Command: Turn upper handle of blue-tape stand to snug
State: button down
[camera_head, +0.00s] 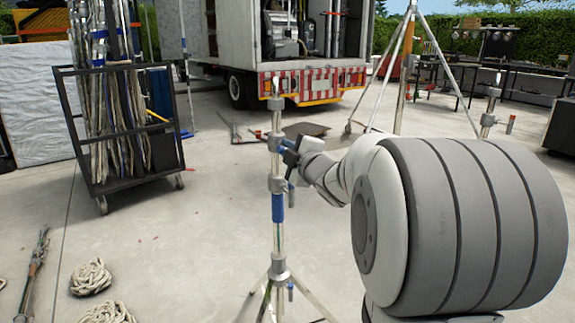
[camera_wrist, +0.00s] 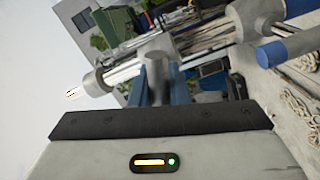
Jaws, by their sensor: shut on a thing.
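The blue-tape stand is a silver upright pole on tripod legs, with blue tape (camera_head: 278,207) around its middle. Its upper collar (camera_head: 275,143) and lower collar (camera_head: 277,184) sit above the tape. My gripper (camera_head: 286,147) is at the upper collar from the right, its blue fingers shut on the upper handle. In the wrist view the pole runs slantwise, and the grey upper handle (camera_wrist: 157,72) shows between the blue fingers. In the head view the fingers and hand mostly hide the handle.
A cart of poles and ropes (camera_head: 125,110) stands at left. Rope coils (camera_head: 91,277) lie on the floor at lower left. A truck (camera_head: 300,80) is behind. Another tripod stand (camera_head: 405,70) stands at back right. The floor around the stand is mostly clear.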

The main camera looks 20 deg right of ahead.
jog(key=shift+n+b, duration=1.7)
jog(key=shift+n, duration=0.1)
jog(key=c, duration=1.4)
grip_release()
jog(key=shift+s, duration=0.1)
jog(key=s, duration=0.2)
jog(key=s+p, duration=0.1)
jog(key=s, duration=0.2)
jog(key=s+p, duration=0.1)
jog(key=s, duration=0.1)
jog(key=shift+s+d, duration=0.3)
jog(key=shift+d, duration=0.05)
